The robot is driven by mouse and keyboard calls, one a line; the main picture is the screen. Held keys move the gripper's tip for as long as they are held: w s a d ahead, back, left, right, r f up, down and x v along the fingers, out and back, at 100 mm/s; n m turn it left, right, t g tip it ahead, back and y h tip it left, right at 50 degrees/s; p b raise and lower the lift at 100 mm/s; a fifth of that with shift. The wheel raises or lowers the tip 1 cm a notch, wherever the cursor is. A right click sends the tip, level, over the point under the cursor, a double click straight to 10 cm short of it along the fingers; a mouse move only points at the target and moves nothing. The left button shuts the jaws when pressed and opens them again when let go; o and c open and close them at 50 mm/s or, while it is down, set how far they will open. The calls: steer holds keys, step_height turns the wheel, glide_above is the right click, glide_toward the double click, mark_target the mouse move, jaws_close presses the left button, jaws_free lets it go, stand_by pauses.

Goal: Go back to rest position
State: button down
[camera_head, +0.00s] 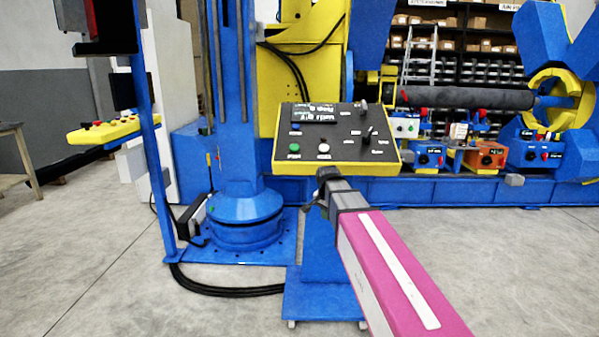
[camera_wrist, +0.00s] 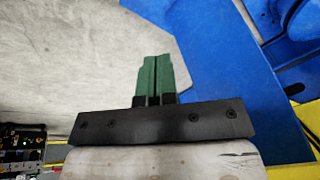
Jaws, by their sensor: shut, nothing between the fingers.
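My gripper shows in the wrist view (camera_wrist: 157,75) as two green fingers side by side, closed against each other with nothing between them. Grey floor and a blue metal base lie behind the fingers. In the head view my pink arm reaches up from the lower right, and its dark end meets the lower edge of a control panel (camera_head: 338,137). The panel has a dark face, a yellow rim, coloured buttons, knobs and a small display. The fingertips are hidden in the head view, so I cannot tell whether they touch the panel.
A blue column (camera_head: 235,150) stands left of the panel on a bolted base. A yellow button box (camera_head: 103,130) sticks out at the left. Small control boxes (camera_head: 487,157) line a blue bench at the right. Black cables (camera_head: 225,290) lie on the floor. The left floor is open.

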steer(key=s+d+f+n+g, duration=0.1)
steer(key=s+d+f+n, duration=0.3)
steer(key=s+f, duration=0.6)
steer(key=s+d+f+n+g, duration=0.1)
steer(key=s+d+f+n, duration=0.3)
steer(key=s+f, duration=0.6)
steer(key=shift+d+f+n+g, duration=0.25)
steer(key=shift+d+n+g, duration=0.05)
steer(key=shift+d, duration=0.05)
stand_by(1.7)
